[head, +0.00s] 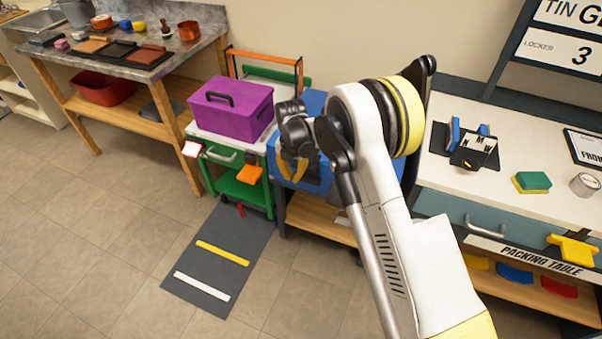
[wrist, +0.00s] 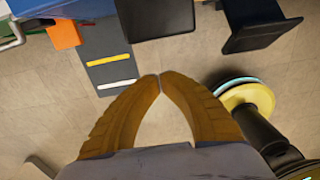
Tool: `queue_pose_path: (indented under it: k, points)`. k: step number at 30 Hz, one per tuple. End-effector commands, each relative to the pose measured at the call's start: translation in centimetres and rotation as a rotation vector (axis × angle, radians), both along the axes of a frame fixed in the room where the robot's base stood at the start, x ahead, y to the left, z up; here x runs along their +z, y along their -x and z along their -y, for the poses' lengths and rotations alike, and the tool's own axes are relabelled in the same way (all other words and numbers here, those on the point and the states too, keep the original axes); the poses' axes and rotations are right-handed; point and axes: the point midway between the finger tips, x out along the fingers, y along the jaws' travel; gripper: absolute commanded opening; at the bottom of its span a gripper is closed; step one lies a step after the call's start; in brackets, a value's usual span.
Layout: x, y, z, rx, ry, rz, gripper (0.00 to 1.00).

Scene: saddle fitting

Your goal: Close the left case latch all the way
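A blue case-like body (head: 313,104) stands behind my arm in the middle of the head view, on a low bench with a wooden shelf. My arm and gripper cover much of it, and I cannot make out the left latch in either view. My gripper (head: 291,180) is in front of the blue body, with its brown-yellow fingers pointing down. In the wrist view the fingertips (wrist: 160,75) meet with nothing seen between them. A blue surface (wrist: 70,8) shows at the top left there, apart from the fingers.
A purple toolbox (head: 232,108) sits on a green cart to the left, with an orange piece (head: 250,173) at its front. A dark mat (head: 217,265) lies on the floor. The packing table (head: 520,155) stands at the right. Open floor lies at the lower left.

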Motion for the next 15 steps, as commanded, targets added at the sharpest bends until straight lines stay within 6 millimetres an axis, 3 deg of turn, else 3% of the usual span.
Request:
queue_pose_path:
  k: [1, 6, 15]
  points:
    - [1.7, -0.5, 0.3, -0.002, 0.0, 0.001, 0.0]
    - [5.6, -1.8, 0.9, -0.003, 0.0, 0.0, 0.0]
    - [9.1, -3.1, 1.3, -0.001, 0.0, 0.0, 0.0]
